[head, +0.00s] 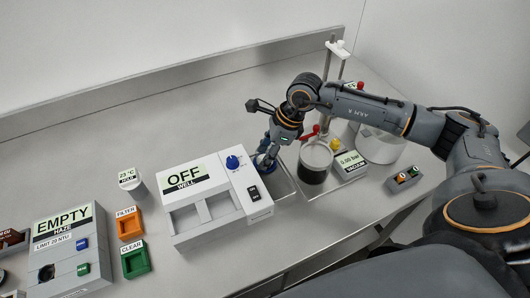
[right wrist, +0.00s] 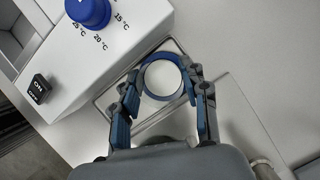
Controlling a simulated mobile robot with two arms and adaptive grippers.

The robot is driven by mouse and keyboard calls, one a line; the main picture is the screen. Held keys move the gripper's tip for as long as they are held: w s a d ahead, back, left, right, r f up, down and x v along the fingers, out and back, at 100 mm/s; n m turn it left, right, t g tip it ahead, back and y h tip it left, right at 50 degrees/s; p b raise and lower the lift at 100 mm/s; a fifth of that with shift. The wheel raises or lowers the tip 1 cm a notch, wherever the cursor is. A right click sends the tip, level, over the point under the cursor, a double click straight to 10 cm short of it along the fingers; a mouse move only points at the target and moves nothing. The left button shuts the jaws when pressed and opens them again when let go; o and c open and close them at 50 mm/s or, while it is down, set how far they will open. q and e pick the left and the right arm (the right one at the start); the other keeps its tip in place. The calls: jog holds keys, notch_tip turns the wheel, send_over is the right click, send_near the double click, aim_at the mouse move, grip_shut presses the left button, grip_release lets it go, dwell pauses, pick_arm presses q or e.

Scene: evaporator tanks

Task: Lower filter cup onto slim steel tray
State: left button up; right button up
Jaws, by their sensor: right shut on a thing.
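My right gripper (head: 266,160) reaches down beside the well box, over the slim steel tray (head: 284,188). In the right wrist view the gripper (right wrist: 161,77) is shut on the filter cup (right wrist: 162,95), a round cup with a blue rim and a pale inside. The tray (right wrist: 108,97) shows under and around the cup as a shallow plate with a thin rim. In the head view the cup is mostly hidden by the fingers. I cannot tell whether the cup touches the tray. My left gripper is not in view.
The well box (head: 205,205), reading OFF, with a blue knob (right wrist: 90,10), stands close left of the tray. A dark-filled beaker (head: 315,162) and a scale (head: 350,165) stand close right. An orange FILTER holder (head: 129,225) and a green CLEAR holder (head: 136,262) lie left.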

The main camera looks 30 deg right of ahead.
jog(key=shift+f, duration=0.2)
jog(key=o, duration=1.2)
jog(key=shift+r, duration=0.1)
jog(key=v, duration=1.1)
jog(key=shift+d+r, duration=0.1)
jog(key=shift+r, duration=0.3)
